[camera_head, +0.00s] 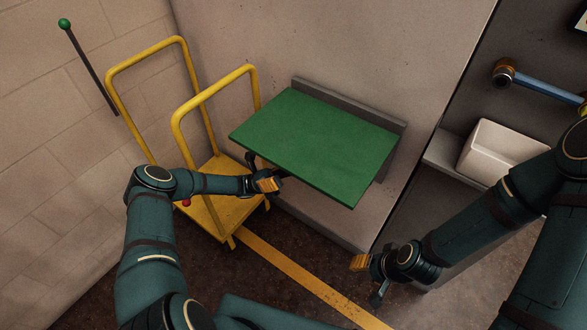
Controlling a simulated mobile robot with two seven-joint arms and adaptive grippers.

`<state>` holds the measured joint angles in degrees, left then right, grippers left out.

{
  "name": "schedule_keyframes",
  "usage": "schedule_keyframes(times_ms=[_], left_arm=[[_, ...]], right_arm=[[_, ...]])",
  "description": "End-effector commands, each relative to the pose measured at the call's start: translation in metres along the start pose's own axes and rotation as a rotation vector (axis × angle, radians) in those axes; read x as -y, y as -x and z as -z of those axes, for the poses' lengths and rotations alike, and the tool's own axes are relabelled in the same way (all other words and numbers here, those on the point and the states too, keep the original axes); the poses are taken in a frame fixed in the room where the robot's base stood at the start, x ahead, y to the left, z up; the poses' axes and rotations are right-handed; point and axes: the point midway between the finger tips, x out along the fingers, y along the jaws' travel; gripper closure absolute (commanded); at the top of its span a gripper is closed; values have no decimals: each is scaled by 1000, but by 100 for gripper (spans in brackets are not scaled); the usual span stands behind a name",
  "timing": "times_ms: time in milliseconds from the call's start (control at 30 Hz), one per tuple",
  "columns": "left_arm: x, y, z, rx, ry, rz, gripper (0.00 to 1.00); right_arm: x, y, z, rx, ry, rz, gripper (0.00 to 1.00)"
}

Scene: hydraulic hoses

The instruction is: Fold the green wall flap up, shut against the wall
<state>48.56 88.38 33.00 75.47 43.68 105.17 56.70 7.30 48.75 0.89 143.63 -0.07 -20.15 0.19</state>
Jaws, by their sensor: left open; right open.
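The green wall flap (315,145) sticks out from the grey wall, lying about level, with its back edge at a grey mounting strip (350,103). My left gripper (268,182) is open at the flap's front left edge, partly under it; I cannot tell whether it touches. My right gripper (368,278) is open and empty, in front of and below the flap's right front corner, apart from it.
A yellow trolley (214,215) with two tall handles stands left of the flap, close to my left forearm. A white bin (497,152) sits on a ledge at right, below a blue hose (545,88). A lever with a green knob (64,23) is on the left wall. A yellow stripe (310,280) crosses the floor.

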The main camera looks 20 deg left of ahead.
Motion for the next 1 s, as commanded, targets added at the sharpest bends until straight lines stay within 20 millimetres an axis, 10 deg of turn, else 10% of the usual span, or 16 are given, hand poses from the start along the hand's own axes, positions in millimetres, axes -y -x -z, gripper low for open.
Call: schedule_keyframes(times_ms=[300,700,833,1000], left_arm=[[0,-41,0,0,0,0,59],[0,-47,0,-1,0,-1,56],[0,-47,0,-1,0,-1,100],[0,-47,0,0,0,-1,100]], right_arm=[[2,6,-1,4,0,0,53],[3,7,-1,4,0,0,53],[3,7,-1,4,0,0,53],[3,7,-1,4,0,0,53]])
